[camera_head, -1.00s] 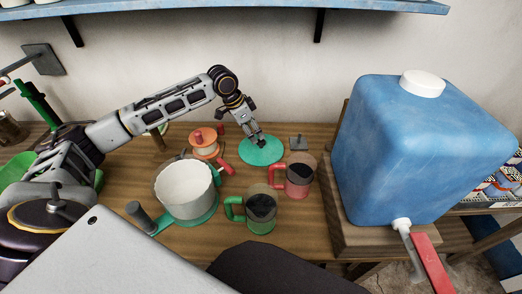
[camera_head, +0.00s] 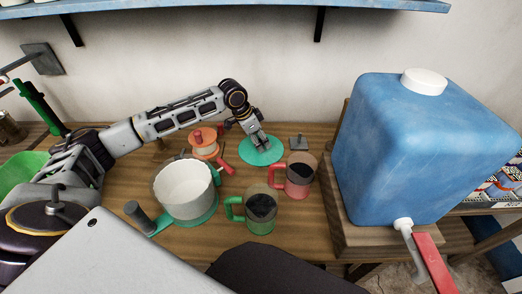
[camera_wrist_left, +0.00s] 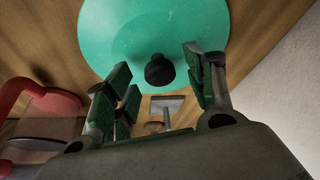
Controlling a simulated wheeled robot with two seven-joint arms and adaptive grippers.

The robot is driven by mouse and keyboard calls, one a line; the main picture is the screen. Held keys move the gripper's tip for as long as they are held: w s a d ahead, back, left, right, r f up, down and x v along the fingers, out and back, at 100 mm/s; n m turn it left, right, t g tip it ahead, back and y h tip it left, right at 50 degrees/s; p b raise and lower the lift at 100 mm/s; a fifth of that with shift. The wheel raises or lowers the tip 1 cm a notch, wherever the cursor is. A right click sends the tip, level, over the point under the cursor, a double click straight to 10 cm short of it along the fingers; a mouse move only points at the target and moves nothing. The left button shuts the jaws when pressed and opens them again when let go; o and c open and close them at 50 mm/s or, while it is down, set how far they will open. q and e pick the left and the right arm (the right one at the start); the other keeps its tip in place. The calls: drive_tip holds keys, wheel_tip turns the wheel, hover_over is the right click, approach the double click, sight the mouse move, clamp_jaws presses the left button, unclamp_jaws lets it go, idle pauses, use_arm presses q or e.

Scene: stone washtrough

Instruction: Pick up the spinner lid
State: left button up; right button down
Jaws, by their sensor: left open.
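The spinner lid is a flat teal-green disc (camera_head: 272,158) lying on the wooden table, behind the two mugs. In the left wrist view the lid (camera_wrist_left: 155,25) fills the upper part, with a dark round knob (camera_wrist_left: 159,70) standing up from it. My left gripper (camera_head: 261,148) reaches down over the lid from behind and left, its jaws pointing down. In the left wrist view its open fingers (camera_wrist_left: 161,78) lie on either side of the knob, with a gap on both sides. Contact with the knob cannot be told. My right gripper is not in view.
A red mug (camera_head: 298,186) and a green mug (camera_head: 261,222) stand in front of the lid. A small grey plate (camera_head: 299,142) lies right of the lid. A blue water tank (camera_head: 420,150) stands far right.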

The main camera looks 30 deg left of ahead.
use_arm(q)
drive_tip(key=shift+x, duration=0.8)
drive_tip(key=c, duration=1.1)
